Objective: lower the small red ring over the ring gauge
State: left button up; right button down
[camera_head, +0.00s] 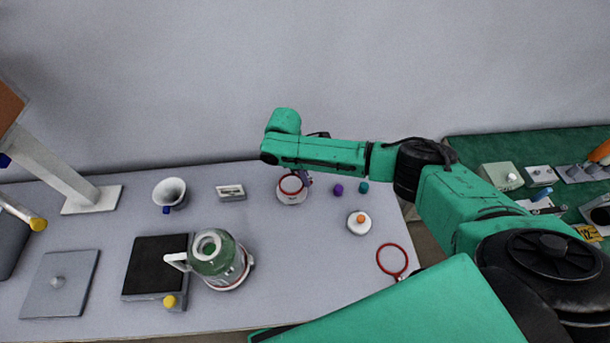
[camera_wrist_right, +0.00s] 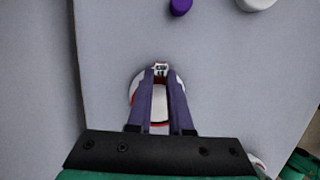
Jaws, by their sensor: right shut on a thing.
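The small red ring (camera_head: 282,184) shows in the head view at the back of the table, over the round white ring gauge (camera_head: 292,199). I cannot tell whether it rests on the gauge or hangs just above it. My right gripper (camera_head: 306,178) is at the ring's right edge, shut on it. In the right wrist view the purple fingers of my right gripper (camera_wrist_right: 160,72) close together over the white gauge (camera_wrist_right: 139,88) and hide much of it. A red edge shows low between the fingers. My left gripper is not in view.
A larger red ring (camera_head: 392,276) lies at the table's front right. A white disc with an orange knob (camera_head: 359,222), a purple piece (camera_head: 338,190) and a teal piece (camera_head: 363,187) are nearby. A green glass jug (camera_head: 220,265) stands front centre; a white funnel (camera_head: 170,191) is behind.

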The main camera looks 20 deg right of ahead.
jog(key=shift+f, duration=0.55)
jog(key=shift+c, duration=1.4)
grip_release()
jog(key=shift+r, duration=0.15)
jog(key=p+v, duration=0.2)
jog(key=d+p+v, duration=0.1)
jog(key=p+v, duration=0.1)
jog(key=p, duration=0.1)
jog(key=p+v, duration=0.2)
jog(key=shift+s+d+r, duration=0.15)
jog(key=shift+s+r, duration=0.05)
jog(key=shift+r, duration=0.35)
jog(key=shift+f, duration=0.1)
